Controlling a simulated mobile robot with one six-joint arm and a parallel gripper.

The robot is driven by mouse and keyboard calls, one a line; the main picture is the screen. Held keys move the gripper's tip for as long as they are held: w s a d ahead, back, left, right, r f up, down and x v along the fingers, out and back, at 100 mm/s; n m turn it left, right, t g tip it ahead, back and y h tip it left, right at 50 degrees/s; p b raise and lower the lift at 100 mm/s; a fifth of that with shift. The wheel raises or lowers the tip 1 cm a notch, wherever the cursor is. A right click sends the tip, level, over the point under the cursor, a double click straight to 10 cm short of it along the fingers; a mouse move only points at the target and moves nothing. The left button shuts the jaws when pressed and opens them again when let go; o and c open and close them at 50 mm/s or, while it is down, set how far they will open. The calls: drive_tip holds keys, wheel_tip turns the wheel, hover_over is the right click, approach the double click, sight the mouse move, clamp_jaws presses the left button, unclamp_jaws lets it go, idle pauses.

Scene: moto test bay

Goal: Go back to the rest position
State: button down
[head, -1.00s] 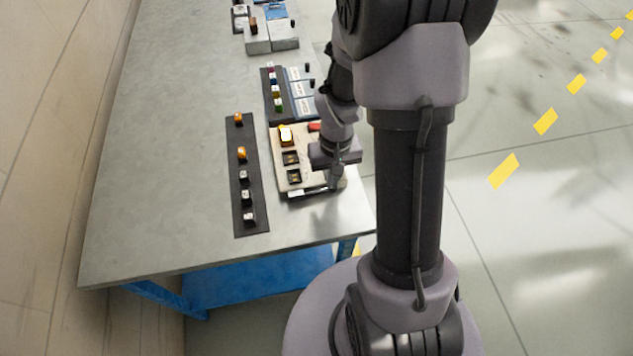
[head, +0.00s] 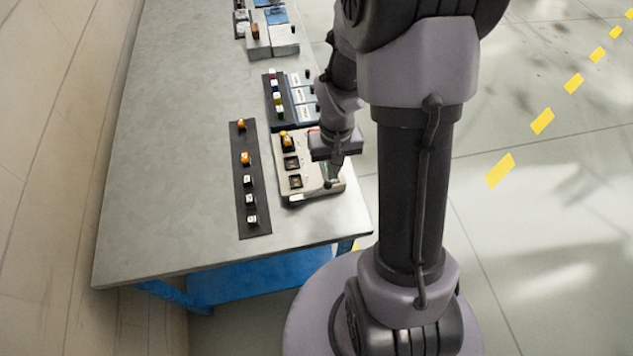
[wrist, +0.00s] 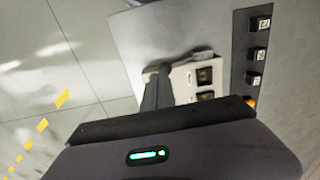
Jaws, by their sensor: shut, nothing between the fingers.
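My gripper (head: 334,172) hangs over the right side of a cream panel (head: 320,186) at the table's right edge. Its fingers are shut with nothing held. In the wrist view my gripper (wrist: 152,80) shows dark and closed, next to the panel (wrist: 186,80). The panel holds an orange-topped piece (head: 287,141) in its upper socket and two dark square sockets (head: 294,181) below. Whether the fingertips touch the panel cannot be told.
A dark strip (head: 250,180) with several small orange and white-topped blocks lies left of the panel. More dark and blue trays (head: 303,95) stand behind it. The grey table's left side (head: 170,170) is bare. Open floor lies to the right.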

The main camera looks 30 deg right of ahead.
wheel_tip(320, 180, up, 3)
drive_tip(key=shift+f+p, duration=0.1)
drive_tip(key=shift+p, duration=0.7)
drive_tip(key=shift+f, duration=0.15)
drive_tip(key=shift+w+a+r+b, duration=0.1)
drive_tip(key=shift+r+b, duration=0.15)
drive_tip(key=shift+b, duration=0.1)
drive_tip(key=s+a+r+m+t+y+b, duration=0.1)
drive_tip(key=s+a+r+t+y+b, duration=0.1)
drive_tip(key=s+a+r+t+b, duration=0.3)
drive_tip(key=s+a+r+b, duration=0.4)
drive_tip(key=s+a+r, duration=0.2)
drive_tip(key=a+r, duration=0.2)
drive_tip(key=shift+a+r+t, duration=0.3)
drive_tip(key=shift+a+t, duration=0.1)
drive_tip(key=shift+a, duration=0.75)
